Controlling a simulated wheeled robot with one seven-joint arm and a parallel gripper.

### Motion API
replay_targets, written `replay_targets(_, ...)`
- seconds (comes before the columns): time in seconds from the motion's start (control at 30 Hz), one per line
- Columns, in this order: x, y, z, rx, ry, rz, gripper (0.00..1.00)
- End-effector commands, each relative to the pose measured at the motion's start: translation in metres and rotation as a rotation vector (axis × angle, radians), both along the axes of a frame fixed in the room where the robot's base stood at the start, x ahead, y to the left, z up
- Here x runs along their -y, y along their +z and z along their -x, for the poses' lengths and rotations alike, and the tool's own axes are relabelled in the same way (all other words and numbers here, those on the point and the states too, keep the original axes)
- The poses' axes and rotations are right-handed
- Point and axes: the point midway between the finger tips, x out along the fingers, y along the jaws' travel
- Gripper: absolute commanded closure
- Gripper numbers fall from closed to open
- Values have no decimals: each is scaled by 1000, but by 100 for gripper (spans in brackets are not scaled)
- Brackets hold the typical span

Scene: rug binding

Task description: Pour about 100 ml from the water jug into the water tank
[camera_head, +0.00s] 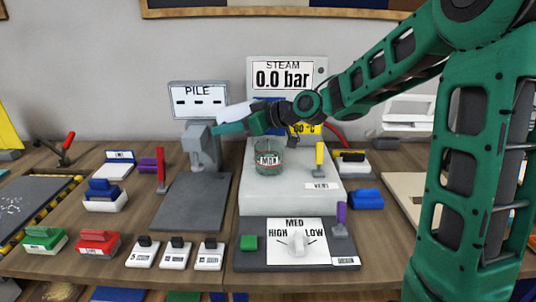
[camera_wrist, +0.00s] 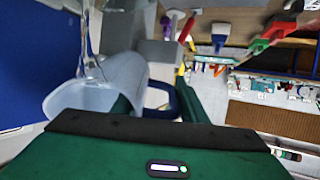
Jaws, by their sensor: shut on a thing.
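The water jug (camera_head: 234,113) is pale and translucent, tilted well over in the air above the bench. In the wrist view the jug (camera_wrist: 125,72) shows its open mouth and a dark blue handle (camera_wrist: 182,100). My gripper (camera_head: 236,127) is shut on the jug at its handle. A thin clear streak (camera_wrist: 88,48) runs from the mouth and looks like water. The water tank (camera_head: 268,157) is a small clear glass vessel marked MIN on the pale block, below and right of the jug. Its water level is too small to read.
A STEAM display (camera_head: 283,75) reading 0.0 bar stands behind the block (camera_head: 300,190). A grey PILE unit (camera_head: 198,100) stands left of it. A yellow lever (camera_head: 319,158) and a MED/HIGH/LOW dial (camera_head: 297,242) are nearby. Several small blocks crowd the bench.

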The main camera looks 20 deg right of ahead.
Motion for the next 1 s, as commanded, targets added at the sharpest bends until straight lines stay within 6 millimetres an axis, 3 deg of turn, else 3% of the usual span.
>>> replay_targets(0.47,0,1,0,16,1,-13,100)
replay_targets(0.63,-3,6,-1,-67,3,86,100)
replay_targets(0.77,-2,-6,0,-170,4,193,100)
replay_targets(1.0,2,-5,3,-285,1,308,100)
